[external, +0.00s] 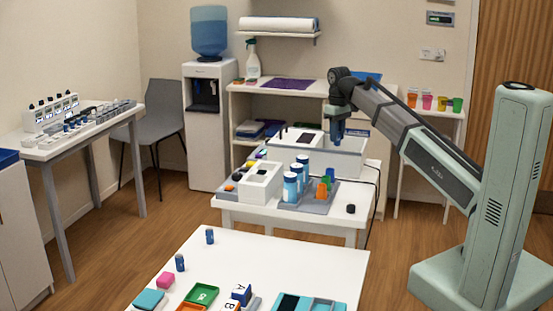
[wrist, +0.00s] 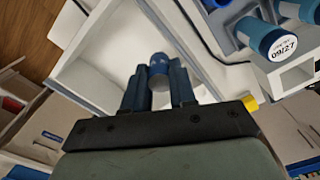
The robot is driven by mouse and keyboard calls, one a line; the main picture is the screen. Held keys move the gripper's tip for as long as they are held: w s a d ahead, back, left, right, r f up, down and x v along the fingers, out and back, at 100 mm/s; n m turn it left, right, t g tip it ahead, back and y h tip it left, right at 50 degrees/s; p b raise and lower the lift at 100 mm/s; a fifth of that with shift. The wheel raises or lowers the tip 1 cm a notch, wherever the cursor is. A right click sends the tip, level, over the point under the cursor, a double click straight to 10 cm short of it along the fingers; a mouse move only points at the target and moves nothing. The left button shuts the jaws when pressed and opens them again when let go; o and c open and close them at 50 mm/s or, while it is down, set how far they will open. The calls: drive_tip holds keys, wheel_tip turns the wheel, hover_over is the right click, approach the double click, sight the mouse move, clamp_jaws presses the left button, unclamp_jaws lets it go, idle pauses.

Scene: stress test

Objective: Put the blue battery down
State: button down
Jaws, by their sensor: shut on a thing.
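My gripper (external: 338,138) hangs over the white open bin (external: 349,160) on the middle table. In the wrist view my gripper (wrist: 159,85) is shut on a blue battery (wrist: 159,65), whose rounded end shows between the fingertips. The white inside of the bin (wrist: 100,72) lies below and around it. I cannot tell how high the battery is above the bin floor. In the external view the held battery cannot be told apart from the dark blue fingers. Two similar blue cylinders, one at the back (external: 209,236) and one nearer (external: 179,262), stand on the front table.
Blue-and-white bottles (external: 290,188) stand on a grey tray (external: 315,203) left of my gripper, near orange and green pieces. One bottle labelled 09/27 (wrist: 268,40) shows in the wrist view. A white slotted box (external: 260,182) stands beside them. A black cable runs beside the bin.

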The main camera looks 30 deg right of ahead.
drive_tip(key=shift+m, duration=0.4)
drive_tip(key=shift+w+d+f, duration=0.1)
drive_tip(key=shift+d+f, duration=0.5)
drive_tip(key=shift+f, duration=1.2)
drive_tip(key=shift+d+f, duration=0.6)
drive_tip(key=shift+f, duration=1.15)
drive_tip(key=shift+w+d+f, duration=0.1)
drive_tip(key=shift+d+f, duration=0.5)
drive_tip(key=shift+f, duration=1.2)
drive_tip(key=shift+f, duration=0.15)
drive_tip(key=c, duration=0.9)
unclamp_jaws()
wheel_tip(320, 180, up, 12)
drive_tip(key=shift+r, duration=0.2)
